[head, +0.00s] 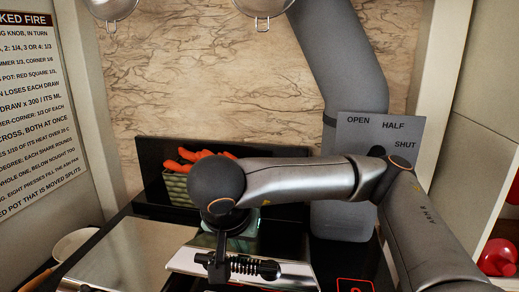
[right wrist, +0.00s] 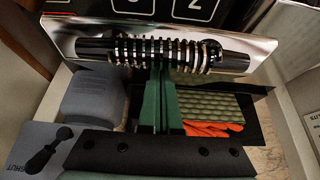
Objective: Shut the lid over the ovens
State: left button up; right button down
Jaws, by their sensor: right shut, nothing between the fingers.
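The lid (head: 186,262) is a mirror-bright metal plate with a black coil-wrapped handle (head: 252,267) across it. In the right wrist view the lid (right wrist: 60,38) and its coil handle (right wrist: 170,50) lie across the top of the picture. My right gripper (head: 221,258) points down at the handle from above. In the wrist view its green fingers (right wrist: 158,68) are closed together, their tips at the coil; I cannot tell if they touch it. Nothing is held. The lid's hinge and how far it is tilted are hard to tell. My left gripper is out of view.
A thick grey flue pipe (head: 345,60) rises at the back, beside an OPEN/HALF/SHUT plate (head: 350,135). Two strainers hang above. A second shiny plate (head: 125,255) and a white bowl (head: 72,243) are on the left. Red pots (head: 497,257) stand right.

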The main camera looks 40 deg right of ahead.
aim_at(239, 276)
jog(key=f, duration=0.1)
jog(key=s+a+f+b, duration=0.1)
jog(key=f+b, duration=0.1)
jog(key=shift+s+a+f, duration=0.2)
jog(key=shift+a+f, duration=0.15)
jog(key=shift+f, duration=0.05)
jog(key=shift+s+a+f+b, duration=0.25)
jog(key=shift+a+f+b, duration=0.05)
jog(key=shift+f+b, duration=0.15)
jog(key=shift+r, duration=0.1)
jog(key=shift+s+a+f+b, duration=0.25)
jog(key=shift+f+b, duration=0.4)
jog(key=shift+f, duration=0.2)
jog(key=shift+s+a+f+b, duration=0.2)
jog(key=shift+a+f+b, duration=0.1)
jog(key=shift+f+b, duration=0.45)
jog(key=shift+s+a+f+b, duration=0.25)
jog(key=shift+f+b, duration=0.35)
jog(key=shift+f, duration=0.3)
jog(key=f+b, duration=0.3)
jog(key=shift+s+a, duration=0.15)
jog(key=shift+a, duration=0.2)
